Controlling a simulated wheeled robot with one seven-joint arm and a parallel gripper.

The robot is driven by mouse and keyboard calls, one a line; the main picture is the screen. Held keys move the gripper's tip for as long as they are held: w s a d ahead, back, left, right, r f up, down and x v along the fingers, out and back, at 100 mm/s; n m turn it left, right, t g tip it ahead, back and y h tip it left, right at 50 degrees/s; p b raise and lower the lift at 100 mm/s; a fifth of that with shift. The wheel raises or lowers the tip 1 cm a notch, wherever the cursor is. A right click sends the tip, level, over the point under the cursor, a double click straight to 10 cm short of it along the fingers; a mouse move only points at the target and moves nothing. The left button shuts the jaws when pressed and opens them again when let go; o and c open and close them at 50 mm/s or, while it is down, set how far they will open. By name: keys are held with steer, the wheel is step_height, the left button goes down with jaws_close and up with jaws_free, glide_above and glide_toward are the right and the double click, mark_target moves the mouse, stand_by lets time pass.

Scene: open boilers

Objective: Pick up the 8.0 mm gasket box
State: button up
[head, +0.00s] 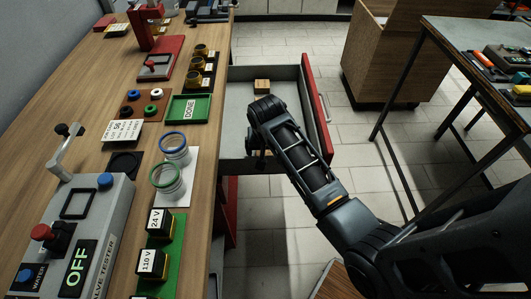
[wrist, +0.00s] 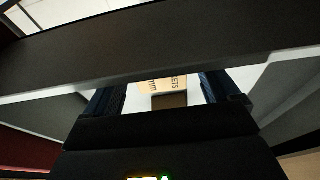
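A small cardboard box (head: 262,86) sits in the open grey drawer (head: 290,75) in the head view. In the wrist view a tan box (wrist: 158,86) shows between my gripper's two dark fingers. Its label reads in part "KETS" and "mm"; the size number is hidden or unreadable. I cannot tell whether both views show the same box. My gripper (wrist: 163,92) is open, with a gap between the fingers and the box. In the head view my arm reaches over the drawer and mostly hides the gripper.
The drawer's red front (head: 316,100) stands out to the right. The wooden workbench (head: 100,75) on the left holds a valve tester (head: 105,225), a green DONE tray (head: 205,107) and several parts. A dark bar (wrist: 160,50) crosses the wrist view. A second table stands right.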

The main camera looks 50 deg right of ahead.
steer(key=c, duration=1.1)
steer(key=shift+r, duration=0.1)
